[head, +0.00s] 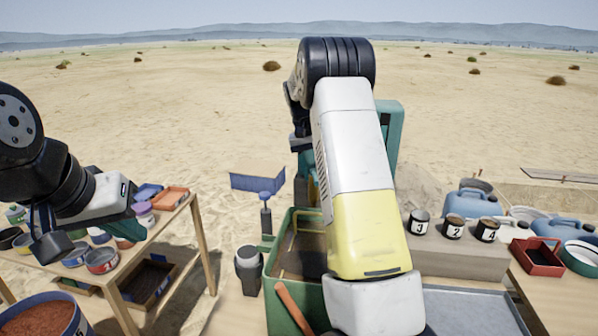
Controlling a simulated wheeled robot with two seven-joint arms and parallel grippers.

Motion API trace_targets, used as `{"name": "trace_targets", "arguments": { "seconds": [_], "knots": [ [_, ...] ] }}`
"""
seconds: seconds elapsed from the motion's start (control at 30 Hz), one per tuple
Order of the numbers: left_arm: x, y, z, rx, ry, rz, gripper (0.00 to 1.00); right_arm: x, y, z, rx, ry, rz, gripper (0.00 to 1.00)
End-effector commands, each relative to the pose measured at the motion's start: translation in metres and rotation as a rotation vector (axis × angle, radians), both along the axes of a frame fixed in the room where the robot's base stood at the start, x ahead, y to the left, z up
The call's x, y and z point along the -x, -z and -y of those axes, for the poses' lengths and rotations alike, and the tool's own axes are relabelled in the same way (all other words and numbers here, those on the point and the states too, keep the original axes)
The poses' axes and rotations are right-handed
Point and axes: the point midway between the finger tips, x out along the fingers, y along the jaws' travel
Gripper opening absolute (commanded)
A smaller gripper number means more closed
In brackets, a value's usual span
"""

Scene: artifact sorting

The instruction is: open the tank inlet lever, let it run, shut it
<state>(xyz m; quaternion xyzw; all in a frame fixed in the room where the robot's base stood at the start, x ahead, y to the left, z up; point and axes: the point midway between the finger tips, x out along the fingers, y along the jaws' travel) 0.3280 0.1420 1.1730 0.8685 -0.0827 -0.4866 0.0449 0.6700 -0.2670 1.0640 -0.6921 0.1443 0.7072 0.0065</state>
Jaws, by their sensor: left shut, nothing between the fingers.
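I cannot make out the tank inlet lever for certain. A teal upright body (389,130), possibly the tank, stands behind my right arm and is mostly hidden by it. A blue-topped post (265,207) stands left of that arm, beside a green open box (277,262); I cannot tell if it is part of the tank. My left gripper (48,243) is shut and empty above the left table, well away from these. My right arm's white and yellow link crosses the middle, and its gripper does not show.
The left wooden table (187,222) holds several pots and trays. On the right, a grey block (455,258) carries numbered jars, with blue jugs (471,203) and a red tray (538,256) beyond. A grey cylinder (248,268) stands left of the green box. Open sand lies behind.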

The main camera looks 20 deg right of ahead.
Motion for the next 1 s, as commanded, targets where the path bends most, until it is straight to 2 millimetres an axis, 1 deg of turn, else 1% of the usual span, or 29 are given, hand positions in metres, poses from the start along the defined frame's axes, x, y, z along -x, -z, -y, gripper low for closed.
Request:
{"name": "trace_targets", "arguments": {
  "seconds": [0.13,0.3,0.4,0.5,0.63,0.9,1.0],
  "knots": [
    [0.000,0.000,0.000,0.000,0.000,0.000,0.00,-0.002,-0.017,-0.003,0.000,-0.001,0.004,0.38],
    [0.000,0.000,0.000,0.000,0.000,0.000,0.00,-0.003,-0.047,-0.009,0.000,-0.001,0.006,0.38],
    [0.000,0.000,0.000,0.000,0.000,0.000,0.00,-0.004,-0.061,-0.012,0.000,-0.001,0.004,0.38],
    [0.000,0.000,0.000,0.000,0.000,0.000,0.00,-0.004,-0.071,-0.014,0.000,-0.001,0.003,0.38],
    [0.000,0.000,0.000,0.000,0.000,0.000,0.00,-0.004,-0.075,-0.015,-0.001,-0.001,0.002,0.38],
    [0.000,0.000,0.000,0.000,0.000,0.000,0.00,-0.003,-0.076,-0.015,-0.001,-0.001,0.002,0.38],
    [0.000,0.000,0.000,0.000,0.000,0.000,0.00,0.002,-0.082,-0.016,-0.013,-0.005,0.013,0.38]
  ]
}}
